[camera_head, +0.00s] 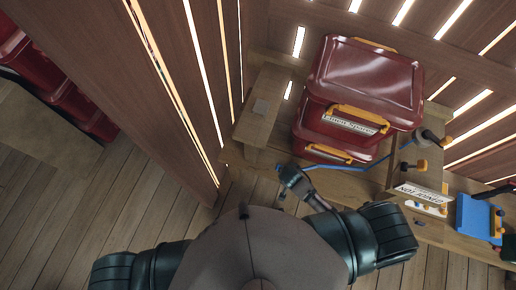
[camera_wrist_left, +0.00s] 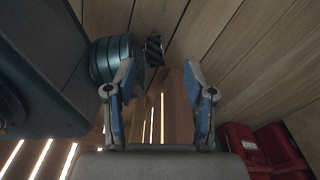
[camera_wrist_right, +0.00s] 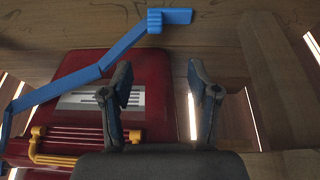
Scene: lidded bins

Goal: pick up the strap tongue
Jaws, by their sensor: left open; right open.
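A blue strap (camera_head: 345,169) runs across the front of the stacked red bins in the head view. In the right wrist view the strap (camera_wrist_right: 67,92) slants up to a thicker blue end, the strap tongue (camera_wrist_right: 175,17), lying against the wooden surface. My right gripper (camera_wrist_right: 160,82) is open and empty, with the tongue beyond its fingertips and apart from them. In the head view the right gripper (camera_head: 285,182) is beside the shelf, by the near end of the strap. My left gripper (camera_wrist_left: 160,85) is open and empty, seen only in its wrist view.
Two red lidded bins (camera_head: 367,80) with yellow latches are stacked on a wooden shelf (camera_head: 257,110). A label plate (camera_head: 420,193) and a blue tray (camera_head: 478,215) stand at the right. More red bins (camera_head: 45,75) sit far left. Slatted walls rise behind; the plank floor is open at left.

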